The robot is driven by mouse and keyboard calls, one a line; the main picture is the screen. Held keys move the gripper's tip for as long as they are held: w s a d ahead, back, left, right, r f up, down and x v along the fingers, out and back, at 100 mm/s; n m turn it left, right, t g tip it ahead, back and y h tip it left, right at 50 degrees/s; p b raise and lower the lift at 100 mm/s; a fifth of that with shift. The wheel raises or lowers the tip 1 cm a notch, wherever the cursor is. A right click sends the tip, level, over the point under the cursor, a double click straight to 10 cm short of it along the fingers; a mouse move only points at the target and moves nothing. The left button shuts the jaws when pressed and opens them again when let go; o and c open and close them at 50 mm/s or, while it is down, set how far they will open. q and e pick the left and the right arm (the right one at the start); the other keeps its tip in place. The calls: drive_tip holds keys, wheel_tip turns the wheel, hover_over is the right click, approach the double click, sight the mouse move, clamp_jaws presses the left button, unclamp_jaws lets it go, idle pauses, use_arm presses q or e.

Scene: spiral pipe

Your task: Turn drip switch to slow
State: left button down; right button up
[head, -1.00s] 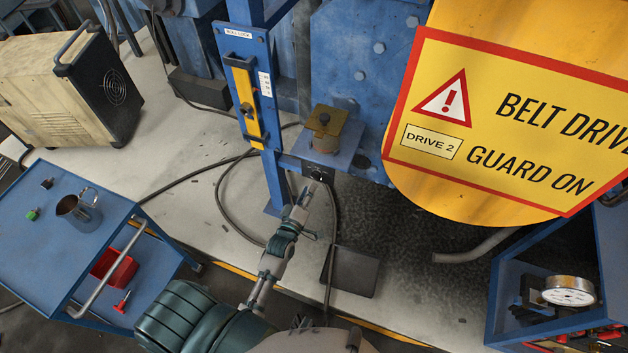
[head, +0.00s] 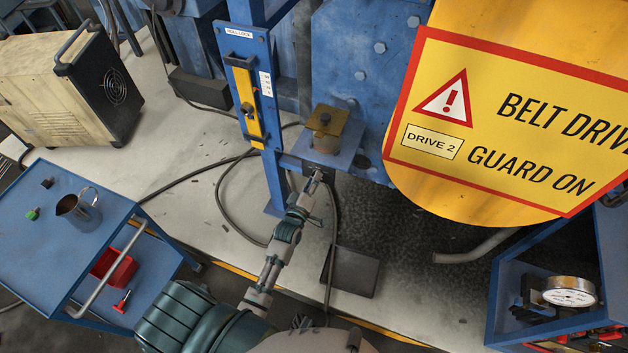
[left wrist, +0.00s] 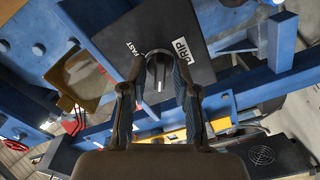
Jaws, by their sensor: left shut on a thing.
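The drip switch is a round black knob (left wrist: 158,68) on a dark panel (left wrist: 150,28). In the left wrist view the panel has a "FAST" label (left wrist: 133,47) and a "DRIP" label (left wrist: 181,49). A pale mark shows on the knob's lower part in that view. I see no "slow" label. My left gripper (left wrist: 158,82) is shut on the knob, one finger on each side. In the head view the left gripper (head: 316,178) is at the dark box under the small blue shelf, and it hides the knob. My right gripper is not in view.
A blue post with a yellow roll lock strip (head: 247,100) stands left of the switch. A brass-coloured plate (head: 327,122) sits above it. A large yellow belt guard (head: 490,190) is to the right. A blue cart (head: 50,215) stands at left.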

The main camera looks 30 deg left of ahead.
use_arm(q)
drive_tip(key=shift+m+p, duration=2.9)
drive_tip(key=shift+m, duration=2.8)
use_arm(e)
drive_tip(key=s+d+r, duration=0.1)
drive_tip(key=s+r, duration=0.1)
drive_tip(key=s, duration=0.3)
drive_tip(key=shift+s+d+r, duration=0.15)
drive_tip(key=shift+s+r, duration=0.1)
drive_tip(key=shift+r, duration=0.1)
use_arm(q)
drive_tip(key=c, duration=1.2)
unclamp_jaws()
